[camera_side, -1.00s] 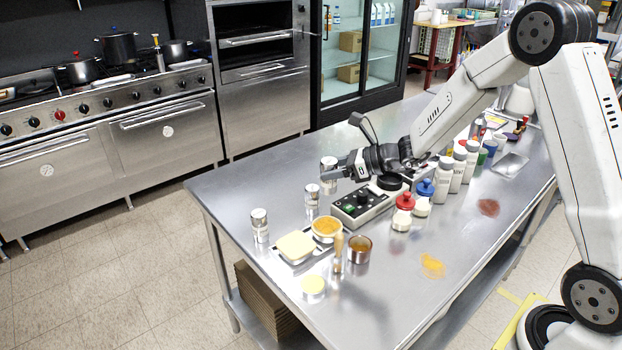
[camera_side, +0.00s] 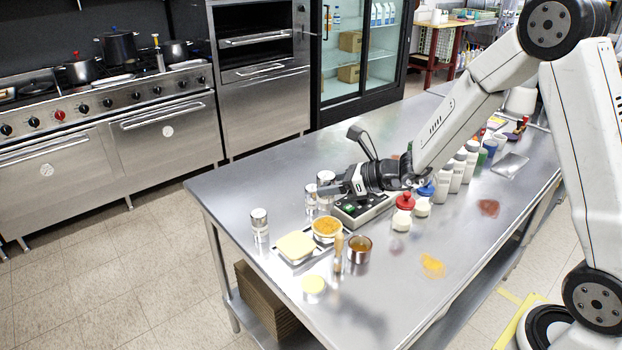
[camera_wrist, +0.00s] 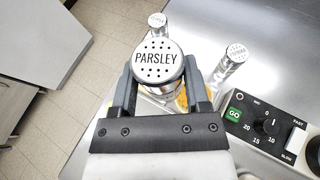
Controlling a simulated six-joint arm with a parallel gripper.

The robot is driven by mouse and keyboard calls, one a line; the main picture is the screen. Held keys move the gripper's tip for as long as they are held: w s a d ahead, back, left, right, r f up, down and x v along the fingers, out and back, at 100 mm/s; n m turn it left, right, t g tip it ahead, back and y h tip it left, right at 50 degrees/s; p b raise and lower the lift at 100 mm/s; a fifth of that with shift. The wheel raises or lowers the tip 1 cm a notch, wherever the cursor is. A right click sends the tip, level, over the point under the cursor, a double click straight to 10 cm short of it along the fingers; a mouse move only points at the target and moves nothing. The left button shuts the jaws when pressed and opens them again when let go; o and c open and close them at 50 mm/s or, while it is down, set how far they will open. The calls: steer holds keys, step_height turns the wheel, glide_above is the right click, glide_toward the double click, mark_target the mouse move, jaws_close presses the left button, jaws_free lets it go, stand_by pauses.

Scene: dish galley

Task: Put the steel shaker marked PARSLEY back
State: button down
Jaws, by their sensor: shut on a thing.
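My gripper (camera_side: 325,188) is shut on the steel shaker marked PARSLEY (camera_wrist: 158,68). In the wrist view its round, perforated lid faces the camera between my two fingers. In the side view the held shaker (camera_side: 325,177) is upright, partly hidden by my fingers; I cannot tell whether its base touches the table. A second steel shaker (camera_side: 311,195) stands very close to it, and a third (camera_side: 259,222) stands farther left. The wrist view shows these other shakers ahead (camera_wrist: 157,20) and to the right (camera_wrist: 232,56); their lid lettering is too small to read surely.
A control box (camera_wrist: 265,122) with a dial and green GO button sits close by my gripper. Yellow food containers (camera_side: 296,246), an amber jar (camera_side: 358,249) and red-capped bottle (camera_side: 403,210) stand nearer the front. The steel table (camera_side: 235,185) is clear at the back left.

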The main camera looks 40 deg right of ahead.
steer(key=shift+s+a+f, duration=0.1)
steer(key=shift+s+a, duration=0.25)
steer(key=shift+s, duration=0.1)
steer(key=w+f, duration=0.9)
steer(key=w, duration=0.4)
steer(key=shift+w+a+f, duration=0.15)
steer(key=shift+w+a, duration=0.1)
steer(key=shift+w, duration=0.05)
steer(key=shift+w+f, duration=0.2)
steer(key=shift+f, duration=1.65)
steer(key=shift+f, duration=0.1)
